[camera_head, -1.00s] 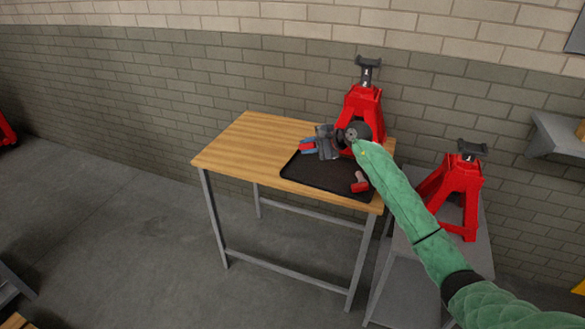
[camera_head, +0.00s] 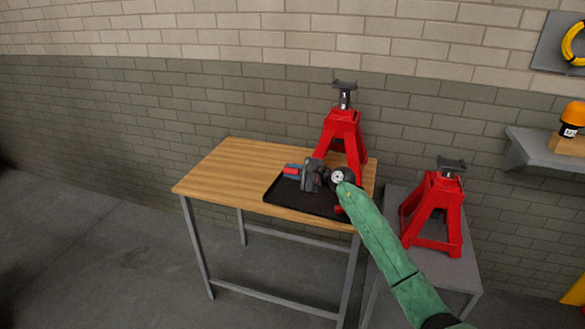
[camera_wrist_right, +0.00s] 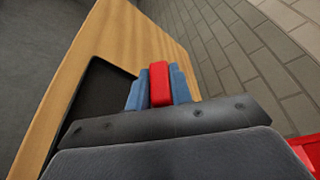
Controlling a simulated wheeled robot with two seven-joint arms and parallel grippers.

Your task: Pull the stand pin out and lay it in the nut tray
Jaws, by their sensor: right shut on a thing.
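My right gripper (camera_head: 291,170) is over the back left part of the nut tray, a shallow black tray (camera_head: 290,198) on the wooden table. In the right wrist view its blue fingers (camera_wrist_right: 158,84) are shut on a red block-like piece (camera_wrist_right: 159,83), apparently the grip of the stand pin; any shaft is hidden. The black tray surface (camera_wrist_right: 92,100) shows to the left there. A red jack stand (camera_head: 342,130) stands upright behind the tray. Another small red item (camera_head: 338,210) lies in the tray, partly hidden by my arm. My left gripper is not in view.
A second red jack stand (camera_head: 435,210) stands on a lower grey table (camera_head: 470,278) to the right. The left part of the wooden table (camera_head: 220,175) is clear. A brick wall is close behind. A wall shelf (camera_head: 545,150) holds an orange item (camera_head: 573,118).

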